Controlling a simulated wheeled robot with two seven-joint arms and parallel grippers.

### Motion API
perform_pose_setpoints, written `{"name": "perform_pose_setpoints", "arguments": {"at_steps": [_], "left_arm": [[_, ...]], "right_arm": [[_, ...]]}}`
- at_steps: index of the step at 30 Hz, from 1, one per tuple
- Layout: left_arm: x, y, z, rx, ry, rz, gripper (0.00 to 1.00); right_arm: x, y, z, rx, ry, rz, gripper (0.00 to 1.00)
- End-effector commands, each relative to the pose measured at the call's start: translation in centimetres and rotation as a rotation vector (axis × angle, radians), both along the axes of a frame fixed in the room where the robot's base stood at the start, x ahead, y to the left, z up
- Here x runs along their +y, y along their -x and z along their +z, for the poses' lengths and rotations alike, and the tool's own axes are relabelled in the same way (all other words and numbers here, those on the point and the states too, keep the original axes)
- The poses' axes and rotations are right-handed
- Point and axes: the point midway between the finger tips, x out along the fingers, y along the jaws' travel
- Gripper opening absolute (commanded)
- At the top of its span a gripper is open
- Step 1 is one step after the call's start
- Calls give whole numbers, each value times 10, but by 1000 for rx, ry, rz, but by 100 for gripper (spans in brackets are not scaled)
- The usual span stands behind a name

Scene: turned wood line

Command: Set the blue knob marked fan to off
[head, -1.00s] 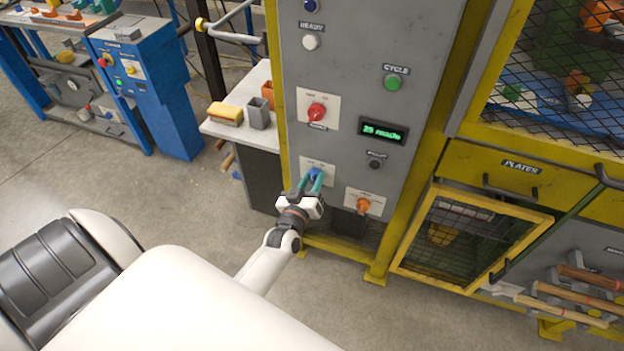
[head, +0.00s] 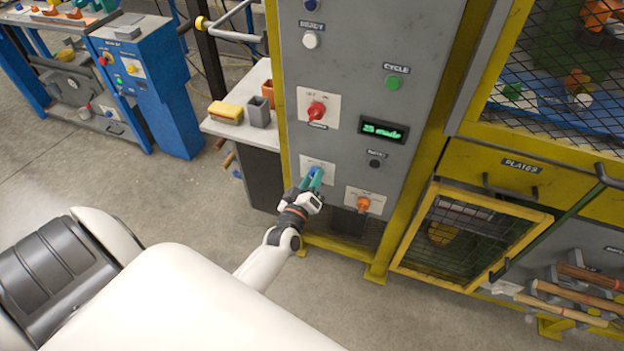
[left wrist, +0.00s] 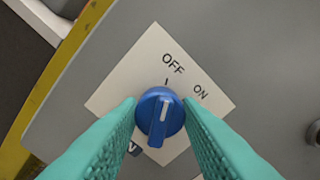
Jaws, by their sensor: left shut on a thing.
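The blue knob (left wrist: 158,128) sits on a pale plate (left wrist: 122,95) printed OFF and ON, in the middle of the left wrist view. Its white pointer line is up, toward the tick under OFF, with ON to the right. My left gripper (left wrist: 160,112) has its teal fingers on both sides of the knob, shut on it. In the head view the knob (head: 315,171) shows low on the grey panel, with my left gripper (head: 312,180) at it. A dark name label below the knob is mostly hidden by a finger. My right gripper is out of view.
On the same panel (head: 345,80), a red knob (head: 317,110) is above and an orange knob (head: 363,204) is to the lower right. A green display (head: 384,131) and a dark button (head: 375,163) are to the right. A side shelf (head: 240,130) stands left.

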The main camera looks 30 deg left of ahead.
Motion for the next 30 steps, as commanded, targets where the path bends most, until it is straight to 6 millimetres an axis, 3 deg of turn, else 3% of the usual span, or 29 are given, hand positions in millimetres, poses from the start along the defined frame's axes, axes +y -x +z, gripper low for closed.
{"name": "perform_pose_setpoints", "arguments": {"at_steps": [4, 5, 8, 20, 30], "left_arm": [[0, 0, 0, 0, 3, 1, 9], [0, 0, 0, 0, 3, 1, 37], [0, 0, 0, 0, 2, 1, 53], [-2, 8, -1, 3, 2, 0, 54], [-18, 75, -2, 5, 2, 1, 54]], "right_arm": [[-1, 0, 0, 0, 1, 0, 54], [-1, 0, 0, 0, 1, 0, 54], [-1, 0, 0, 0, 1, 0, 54], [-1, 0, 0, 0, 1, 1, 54], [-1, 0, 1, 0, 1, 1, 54]]}}
